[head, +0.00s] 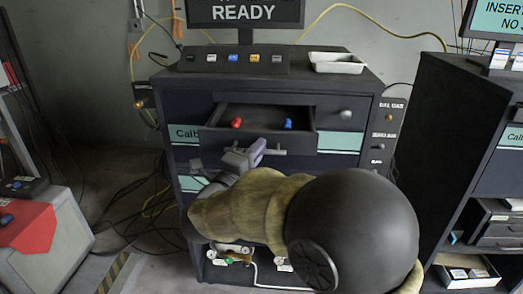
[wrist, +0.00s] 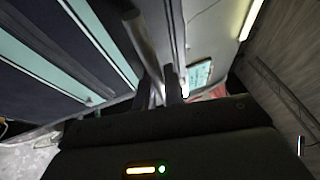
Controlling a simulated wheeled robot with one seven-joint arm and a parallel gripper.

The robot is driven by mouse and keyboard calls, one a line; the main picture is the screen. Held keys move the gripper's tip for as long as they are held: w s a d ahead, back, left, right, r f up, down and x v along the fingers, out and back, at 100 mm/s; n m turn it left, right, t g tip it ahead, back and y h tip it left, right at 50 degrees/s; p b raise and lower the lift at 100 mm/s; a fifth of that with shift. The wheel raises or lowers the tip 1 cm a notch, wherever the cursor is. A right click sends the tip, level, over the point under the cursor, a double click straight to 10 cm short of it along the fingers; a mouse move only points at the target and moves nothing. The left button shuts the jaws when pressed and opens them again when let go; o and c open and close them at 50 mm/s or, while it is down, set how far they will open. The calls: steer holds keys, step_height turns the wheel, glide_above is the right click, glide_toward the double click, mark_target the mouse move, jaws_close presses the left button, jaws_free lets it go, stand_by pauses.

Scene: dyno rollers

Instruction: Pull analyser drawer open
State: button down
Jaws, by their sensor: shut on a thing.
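The analyser cabinet (head: 340,140) stands ahead of me, dark with pale green label strips. Its upper drawer (head: 301,143) is pulled out, with its inside showing from above. A red item (head: 236,122) and a blue item (head: 288,124) lie in it. My gripper (head: 256,152) is at the drawer's front, shut on the metal handle (head: 275,152). In the wrist view the fingers (wrist: 173,84) close about the bar-like handle (wrist: 143,45). My arm hides much of the lower cabinet front.
A button panel (head: 233,59), a white tray (head: 337,63) and a READY screen (head: 245,12) are on top. Another dark cabinet (head: 440,130) stands close at right. Cables (head: 115,205) lie on the floor at left, near a grey box with a red cover (head: 25,230).

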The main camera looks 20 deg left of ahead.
steer(key=shift+f, duration=0.1)
steer(key=c, duration=1.8)
jaws_free()
steer(key=shift+o, duration=0.2)
steer(key=shift+s, duration=0.1)
steer(key=v, duration=1.7)
steer(key=shift+b, duration=0.35)
steer(key=shift+f, duration=0.1)
